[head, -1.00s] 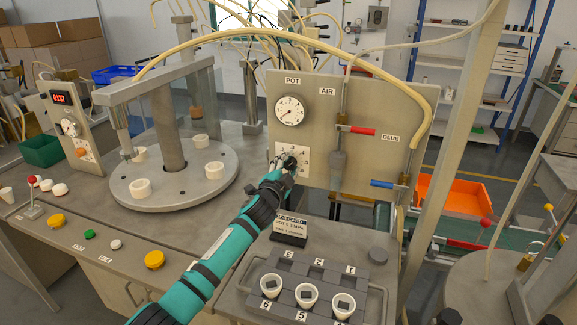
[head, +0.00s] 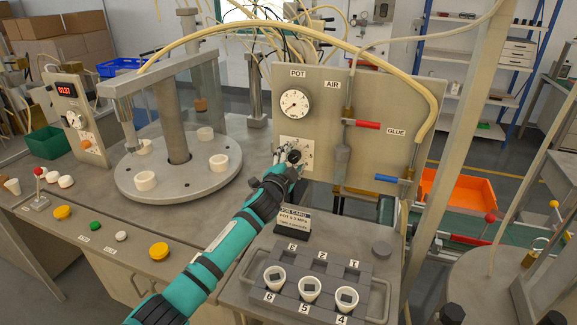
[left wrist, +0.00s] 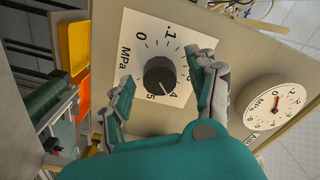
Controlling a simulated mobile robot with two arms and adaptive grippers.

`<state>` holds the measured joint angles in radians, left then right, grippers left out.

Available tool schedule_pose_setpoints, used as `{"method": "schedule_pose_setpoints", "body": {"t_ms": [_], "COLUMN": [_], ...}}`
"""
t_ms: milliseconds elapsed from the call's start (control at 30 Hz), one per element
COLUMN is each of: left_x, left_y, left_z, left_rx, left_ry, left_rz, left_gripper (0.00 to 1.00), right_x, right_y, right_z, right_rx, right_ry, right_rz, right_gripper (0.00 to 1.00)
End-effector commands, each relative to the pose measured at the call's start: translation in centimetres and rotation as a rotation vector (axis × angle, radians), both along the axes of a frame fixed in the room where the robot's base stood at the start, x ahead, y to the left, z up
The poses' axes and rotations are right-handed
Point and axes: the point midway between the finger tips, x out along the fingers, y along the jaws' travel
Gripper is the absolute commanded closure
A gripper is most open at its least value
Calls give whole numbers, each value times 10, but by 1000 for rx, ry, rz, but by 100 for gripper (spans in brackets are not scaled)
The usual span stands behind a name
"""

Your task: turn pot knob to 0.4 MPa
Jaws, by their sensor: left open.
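The POT knob is black, on a white dial plate marked in MPa; it shows in the left wrist view (left wrist: 160,75) and on the panel in the head view (head: 294,156). Its white pointer line points at about the .4 mark in the left wrist view. My left gripper (left wrist: 162,68) is open, with one finger on either side of the knob and gaps visible between. In the head view my left gripper (head: 287,162) reaches the dial and partly hides it. The round POT gauge (head: 295,104) is above the knob. My right gripper is not in view.
A red-handled AIR valve (head: 362,125) and a blue-handled GLUE valve (head: 392,179) are right of the dial. A job card (head: 293,220) and a grey tray (head: 259,309) with white cups stand below. A round turntable (head: 180,187) is at the left.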

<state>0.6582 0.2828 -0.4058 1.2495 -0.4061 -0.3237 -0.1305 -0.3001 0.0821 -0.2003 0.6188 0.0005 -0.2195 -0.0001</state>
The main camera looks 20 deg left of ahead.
Motion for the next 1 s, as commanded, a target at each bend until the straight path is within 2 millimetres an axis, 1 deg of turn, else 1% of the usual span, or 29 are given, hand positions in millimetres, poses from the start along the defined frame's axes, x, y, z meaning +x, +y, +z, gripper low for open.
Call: {"method": "schedule_pose_setpoints", "body": {"t_ms": [167,500,600,700,800,1000], "left_x": [-19,-83,-98,-109,-115,-118], "left_y": [1,3,3,4,4,4], "left_z": [-2,-1,-1,-1,-1,0], "left_rx": [0,1,0,1,1,1], "left_ry": [1,2,1,1,1,-1], "left_rz": [-1,0,-2,0,0,1], "left_gripper": [41,41,41,41,41,41], "right_x": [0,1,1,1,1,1], "right_y": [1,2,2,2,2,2], "right_z": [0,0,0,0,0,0], "right_rx": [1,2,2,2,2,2], "right_ry": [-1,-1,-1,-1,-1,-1], "right_rz": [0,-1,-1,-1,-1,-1], "right_gripper": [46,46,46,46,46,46]}}
